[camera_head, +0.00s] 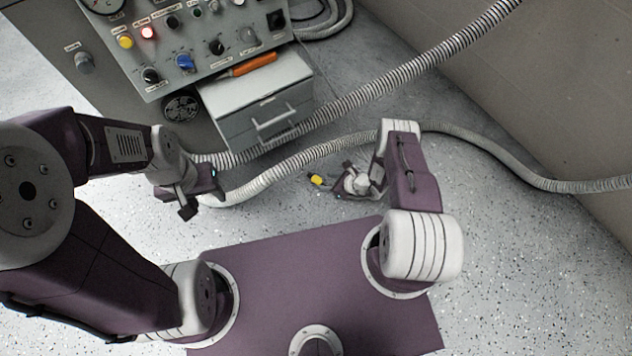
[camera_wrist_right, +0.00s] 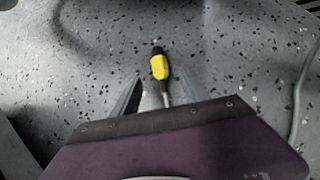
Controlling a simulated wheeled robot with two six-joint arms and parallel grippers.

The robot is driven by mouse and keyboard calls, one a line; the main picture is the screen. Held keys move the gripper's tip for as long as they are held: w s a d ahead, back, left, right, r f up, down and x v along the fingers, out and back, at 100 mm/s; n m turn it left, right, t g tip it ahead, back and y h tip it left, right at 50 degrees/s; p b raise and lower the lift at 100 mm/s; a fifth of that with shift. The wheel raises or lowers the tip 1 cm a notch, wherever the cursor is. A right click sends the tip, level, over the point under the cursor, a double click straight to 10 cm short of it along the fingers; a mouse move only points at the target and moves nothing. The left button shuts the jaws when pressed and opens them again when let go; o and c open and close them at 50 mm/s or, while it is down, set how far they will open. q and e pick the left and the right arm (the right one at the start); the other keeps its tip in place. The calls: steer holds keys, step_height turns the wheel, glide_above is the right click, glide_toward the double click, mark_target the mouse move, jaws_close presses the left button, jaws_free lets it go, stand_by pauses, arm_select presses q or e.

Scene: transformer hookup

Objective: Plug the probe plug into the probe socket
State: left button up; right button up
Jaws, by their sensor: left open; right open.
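A small yellow-bodied piece (camera_head: 316,180) with dark ends, which looks like the probe plug, shows just left of my right gripper (camera_head: 332,180). In the right wrist view the yellow piece (camera_wrist_right: 160,67) is in line with the gap between the two fingers (camera_wrist_right: 157,92), with a thin shaft running back toward the gripper. The right gripper is open; I cannot tell whether the piece touches a finger or the floor. My left gripper (camera_head: 203,205) is open and empty, in front of the cabinet. I cannot tell which fitting on the control panel (camera_head: 195,72) is the probe socket; its labels are too small.
A grey drawer box (camera_head: 262,105) with an orange-handled tool (camera_head: 254,64) on top stands at the panel's front. A ribbed hose (camera_head: 405,72) and a second hose (camera_head: 490,152) cross behind my grippers. The speckled floor (camera_head: 530,265) at the right is clear.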

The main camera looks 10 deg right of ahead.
mark_target(320, 180)
steer(key=b+x, duration=0.4)
steer(key=shift+w+f, duration=0.1)
steer(key=shift+f, duration=0.3)
steer(key=shift+w+a, duration=0.15)
steer(key=shift+r, duration=0.1)
jaws_close()
